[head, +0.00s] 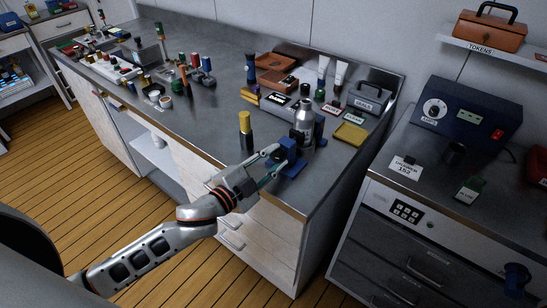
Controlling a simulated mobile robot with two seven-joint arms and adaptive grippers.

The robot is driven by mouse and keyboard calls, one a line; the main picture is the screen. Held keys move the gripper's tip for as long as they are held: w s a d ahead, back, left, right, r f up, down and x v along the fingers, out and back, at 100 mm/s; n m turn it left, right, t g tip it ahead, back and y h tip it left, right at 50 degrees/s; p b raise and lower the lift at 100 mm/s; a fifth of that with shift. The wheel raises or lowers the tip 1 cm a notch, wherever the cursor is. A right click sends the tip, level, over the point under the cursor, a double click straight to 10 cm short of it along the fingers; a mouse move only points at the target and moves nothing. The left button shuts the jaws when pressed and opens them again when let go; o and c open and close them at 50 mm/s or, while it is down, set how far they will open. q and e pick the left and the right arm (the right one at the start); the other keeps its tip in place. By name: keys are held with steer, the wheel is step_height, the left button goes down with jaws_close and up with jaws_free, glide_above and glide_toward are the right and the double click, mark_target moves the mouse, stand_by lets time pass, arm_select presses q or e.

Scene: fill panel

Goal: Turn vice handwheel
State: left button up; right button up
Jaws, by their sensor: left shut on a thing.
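A blue vice (294,156) stands near the front right edge of the grey metal bench. My left gripper (268,164) reaches in from the left at the vice's near side. Its fingers are shut on a part there that I take to be the handwheel, which is small and largely hidden by the fingers. A silver bottle-like object (304,125) stands upright at the vice; whether the jaws grip it I cannot tell. My right gripper does not show.
A dark cylinder with a yellow top (245,131) stands close left of my gripper. A yellow tray (350,134) lies right of the vice. A blue control box (467,113) sits on the right cabinet. Several small tools and bottles crowd the bench's left part.

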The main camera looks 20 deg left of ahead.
arm_select(q)
steer(key=shift+r+m, duration=0.1)
steer(key=shift+m, duration=0.9)
steer(key=o, duration=1.1)
steer(key=shift+d, duration=0.1)
steer(key=shift+s, duration=0.1)
steer(key=shift+s, duration=0.3)
steer(key=v, duration=1.1)
steer(key=shift+s, duration=0.1)
